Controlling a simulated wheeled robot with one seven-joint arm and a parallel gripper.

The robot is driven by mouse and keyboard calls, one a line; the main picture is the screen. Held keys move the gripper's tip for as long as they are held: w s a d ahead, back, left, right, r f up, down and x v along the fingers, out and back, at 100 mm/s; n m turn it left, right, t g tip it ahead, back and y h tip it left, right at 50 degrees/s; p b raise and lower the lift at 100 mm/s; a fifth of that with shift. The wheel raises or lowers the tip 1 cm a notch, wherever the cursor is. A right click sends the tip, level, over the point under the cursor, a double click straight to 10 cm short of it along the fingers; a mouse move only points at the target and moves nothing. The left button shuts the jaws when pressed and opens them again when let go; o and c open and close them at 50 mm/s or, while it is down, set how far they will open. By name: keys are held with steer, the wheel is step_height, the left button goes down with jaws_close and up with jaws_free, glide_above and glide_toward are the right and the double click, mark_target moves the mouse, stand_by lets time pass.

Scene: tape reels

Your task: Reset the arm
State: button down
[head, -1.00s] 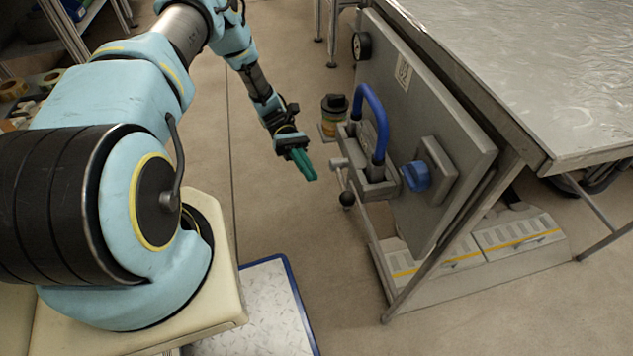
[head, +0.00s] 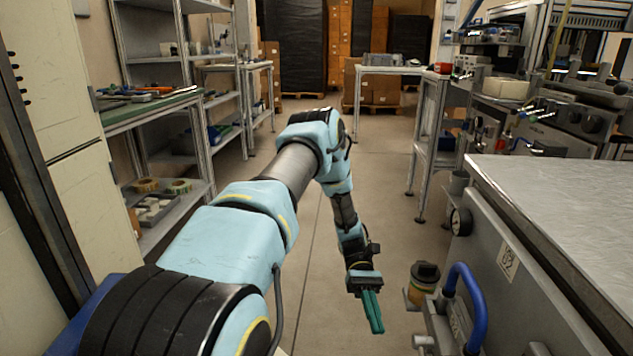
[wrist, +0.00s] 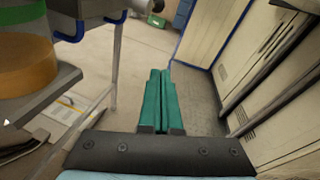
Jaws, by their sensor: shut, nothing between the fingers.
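My gripper (head: 373,312) hangs low over the open floor in the head view, its green fingers pointing down. In the wrist view the green fingers (wrist: 159,100) lie side by side, shut with nothing held. My arm reaches forward from the lower left and bends down at the elbow. To the right of the gripper, apart from it, is a grey panel (head: 540,295) with a blue handle (head: 470,290) and a small amber jar (head: 423,278) with a dark lid.
A metal-topped table (head: 570,205) stands at the right. Shelves with a green top (head: 150,112) and tape reels (head: 178,187) stand at the left. A small metal table (head: 390,70) and stacked boxes are at the back. The aisle floor (head: 385,170) between is clear.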

steer(key=w+a+r+m+t+y, duration=0.1)
steer(key=w+a+r+m+t, duration=0.1)
steer(key=a+r+t, duration=0.75)
steer(key=w+a+r+m+t, duration=0.2)
steer(key=a+r+t, duration=0.6)
steer(key=a+r, duration=0.3)
step_height(320, 180, up, 21)
steer(key=p, duration=2.1)
steer(key=shift+s, duration=0.35)
